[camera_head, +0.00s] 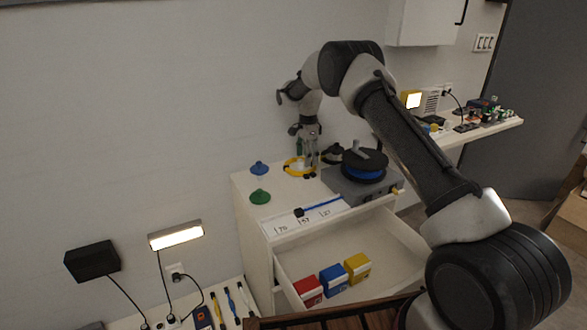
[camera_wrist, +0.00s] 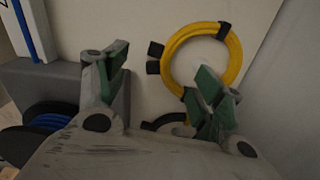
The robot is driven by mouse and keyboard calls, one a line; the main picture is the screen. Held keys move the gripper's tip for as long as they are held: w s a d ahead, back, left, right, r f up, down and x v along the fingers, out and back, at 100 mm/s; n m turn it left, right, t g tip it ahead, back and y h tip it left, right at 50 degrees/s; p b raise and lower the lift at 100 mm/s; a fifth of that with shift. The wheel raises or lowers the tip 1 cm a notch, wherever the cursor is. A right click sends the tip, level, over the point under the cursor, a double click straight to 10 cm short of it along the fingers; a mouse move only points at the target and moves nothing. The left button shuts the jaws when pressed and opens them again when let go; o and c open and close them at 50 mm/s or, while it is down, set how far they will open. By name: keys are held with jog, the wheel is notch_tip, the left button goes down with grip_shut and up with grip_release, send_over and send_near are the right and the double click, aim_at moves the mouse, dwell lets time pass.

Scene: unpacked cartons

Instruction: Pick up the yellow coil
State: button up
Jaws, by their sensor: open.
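The yellow coil (camera_head: 288,167) lies on the white cabinet top near the wall, partly behind my gripper in the head view. In the wrist view the yellow coil (camera_wrist: 189,34) is a ring with black ties and plug ends. My gripper (camera_head: 308,150) points down over the cabinet top at the coil. In the wrist view my gripper (camera_wrist: 165,78) is open, with nothing between its fingers. One green-padded finger overlaps the coil's lower edge in the picture; the other is to the left, clear of the ring. I cannot tell whether the finger touches the coil.
A grey device with a black and blue spool (camera_head: 364,166) stands right of the coil. A black coil (camera_head: 332,154) lies between them. An open drawer (camera_head: 375,245) below holds red, blue and yellow boxes.

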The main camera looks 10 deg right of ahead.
aim_at(306, 172)
jog(key=f, duration=0.7)
jog(key=shift+w+a, duration=0.15)
jog(key=shift+a, duration=0.05)
jog(key=c, duration=1.2)
